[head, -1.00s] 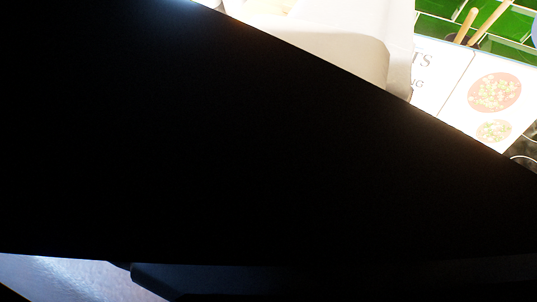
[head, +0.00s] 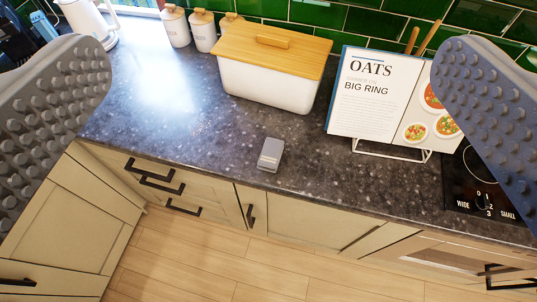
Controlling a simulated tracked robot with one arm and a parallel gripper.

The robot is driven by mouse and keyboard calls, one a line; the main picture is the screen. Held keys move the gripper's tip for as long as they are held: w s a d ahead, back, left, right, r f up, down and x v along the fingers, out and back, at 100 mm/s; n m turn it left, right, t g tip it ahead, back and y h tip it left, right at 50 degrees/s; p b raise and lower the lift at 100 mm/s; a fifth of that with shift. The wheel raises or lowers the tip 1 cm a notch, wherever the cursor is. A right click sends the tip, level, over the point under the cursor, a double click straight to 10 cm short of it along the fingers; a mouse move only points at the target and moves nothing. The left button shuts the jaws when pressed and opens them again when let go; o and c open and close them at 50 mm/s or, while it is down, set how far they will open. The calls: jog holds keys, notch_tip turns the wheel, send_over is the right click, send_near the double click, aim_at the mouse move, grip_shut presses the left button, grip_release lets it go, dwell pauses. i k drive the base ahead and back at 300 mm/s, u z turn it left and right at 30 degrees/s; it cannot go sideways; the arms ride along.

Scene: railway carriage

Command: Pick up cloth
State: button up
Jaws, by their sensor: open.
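My gripper (head: 272,58) is open and empty, with one studded grey finger at the left edge and the other at the right edge of the head view. A small grey folded-looking object (head: 270,154) lies on the dark speckled countertop (head: 190,120), between the fingers in the picture and lower than their tips. It may be the cloth, but I cannot tell for sure. It looks well beyond the fingers, and nothing touches it. No other cloth shows.
A white bread box (head: 265,88) with a wooden lid stands behind the grey object. An open cookbook (head: 368,100) on a wire stand and a hob (head: 475,185) are to the right. White canisters (head: 202,30) and a kettle (head: 88,22) stand back left. The counter around the object is clear.

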aim_at(270, 159)
jog(key=k, duration=1.3)
jog(key=z, duration=0.55)
jog(key=i, duration=0.7)
jog(key=z, duration=0.4)
jog(key=i, duration=1.2)
jog(key=u, duration=0.7)
jog(key=i, duration=0.35)
jog(key=u, duration=0.4)
